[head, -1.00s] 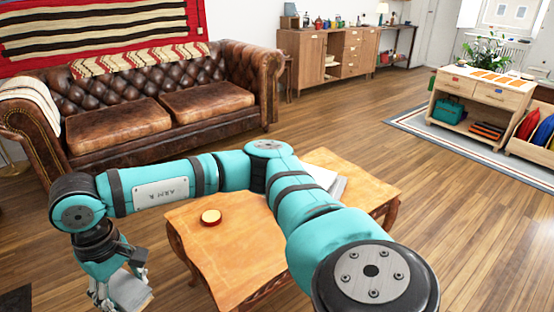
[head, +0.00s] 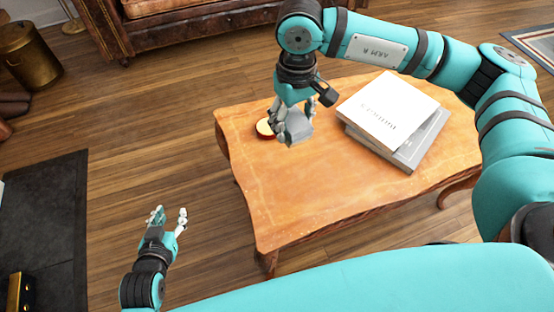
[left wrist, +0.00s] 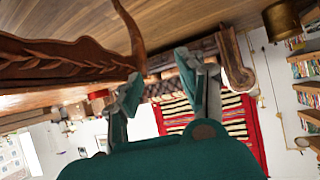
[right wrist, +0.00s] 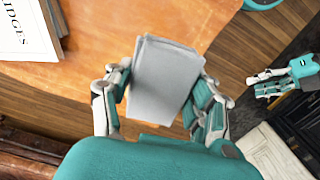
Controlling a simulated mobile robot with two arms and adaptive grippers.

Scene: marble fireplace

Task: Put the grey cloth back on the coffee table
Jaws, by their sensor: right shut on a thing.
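The grey cloth (head: 299,128) is a folded, flat block held in my right gripper (head: 294,122), over the far left part of the wooden coffee table (head: 290,195). In the right wrist view the cloth (right wrist: 163,80) sits between the two fingers (right wrist: 160,100), with the orange-brown tabletop (right wrist: 95,85) behind it. I cannot tell whether the cloth touches the tabletop. My left gripper (head: 168,218) is open and empty, low to the left of the table; its spread fingers show in the left wrist view (left wrist: 165,90).
A round red-and-yellow object (head: 264,128) is on the table right beside my right gripper, partly hidden. Stacked books (head: 392,112) lie on the table's right half. The front and middle tabletop is clear. A leather sofa (head: 185,38) stands behind.

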